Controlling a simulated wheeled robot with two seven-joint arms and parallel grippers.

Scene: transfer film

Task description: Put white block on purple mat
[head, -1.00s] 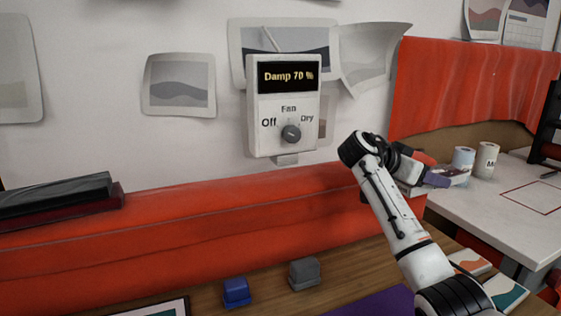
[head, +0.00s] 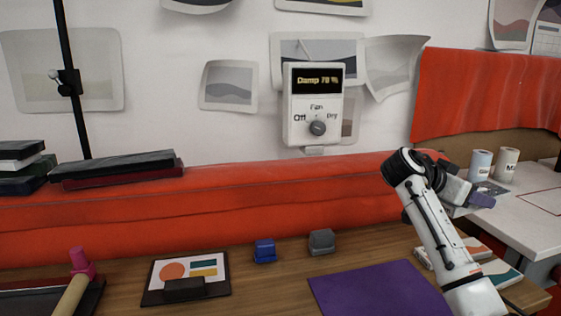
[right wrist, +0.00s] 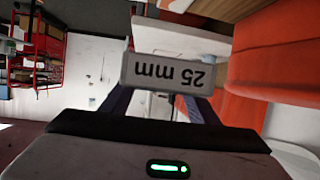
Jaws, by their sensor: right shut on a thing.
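The white block (right wrist: 165,72), marked "25 mm" and upside down in the right wrist view, is held between the fingers of my right gripper (right wrist: 165,100). In the head view my right gripper (head: 480,199) is raised on the right side, near the white side table. I cannot clearly make out the block there. The purple mat (head: 375,292) lies flat on the wooden table, left of and below my right gripper, its visible part bare. Its front edge is cut off by the picture, and my right arm passes close to its right side. My left gripper is not in view.
A blue block (head: 264,251) and a grey block (head: 321,242) stand behind the mat. A framed picture (head: 187,276) and a pink-headed tool (head: 80,265) are further left. Cards (head: 480,250) lie right of the mat. Two rolls (head: 507,165) stand on the side table.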

